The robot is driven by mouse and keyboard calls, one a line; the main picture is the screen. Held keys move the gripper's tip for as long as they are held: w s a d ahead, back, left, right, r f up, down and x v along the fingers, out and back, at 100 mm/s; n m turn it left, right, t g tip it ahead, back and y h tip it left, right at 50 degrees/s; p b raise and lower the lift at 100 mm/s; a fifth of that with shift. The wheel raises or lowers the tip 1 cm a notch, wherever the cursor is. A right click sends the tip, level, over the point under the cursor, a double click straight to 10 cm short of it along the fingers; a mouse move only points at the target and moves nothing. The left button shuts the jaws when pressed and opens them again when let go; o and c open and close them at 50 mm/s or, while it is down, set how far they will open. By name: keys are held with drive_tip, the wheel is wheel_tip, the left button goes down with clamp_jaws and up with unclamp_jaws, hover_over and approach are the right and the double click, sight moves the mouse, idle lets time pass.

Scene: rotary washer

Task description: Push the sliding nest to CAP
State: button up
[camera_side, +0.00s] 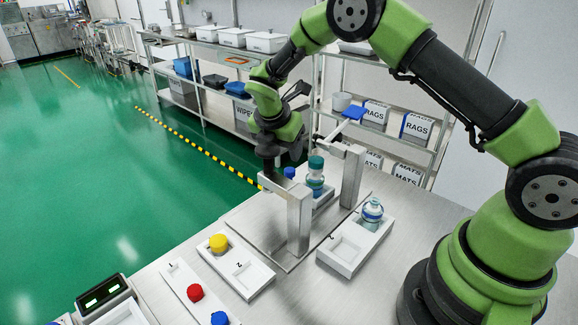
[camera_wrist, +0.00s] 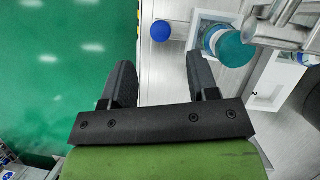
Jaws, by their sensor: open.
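The sliding nest looks to be the white holder (camera_side: 325,197) on the metal plate, between the steel posts; its white rim also shows in the wrist view (camera_wrist: 203,17). A clear bottle with blue liquid and a teal cap (camera_side: 316,163) stands upright in it. A round blue knob (camera_side: 290,172) is beside the nest; in the wrist view the knob (camera_wrist: 160,32) lies just past my fingers, near the nest's left side. My gripper (camera_wrist: 160,75) is open with nothing between the fingers. In the side view it is partly hidden behind the near post. No CAP label is readable.
Steel posts (camera_side: 300,222) with top bars flank the nest, and a blue paddle (camera_side: 355,113) sticks out above. A white tray (camera_side: 345,262) holds another bottle (camera_side: 372,210).

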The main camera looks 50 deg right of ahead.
sight(290, 169)
drive_tip(key=x, duration=0.7)
drive_tip(key=shift+f, duration=0.15)
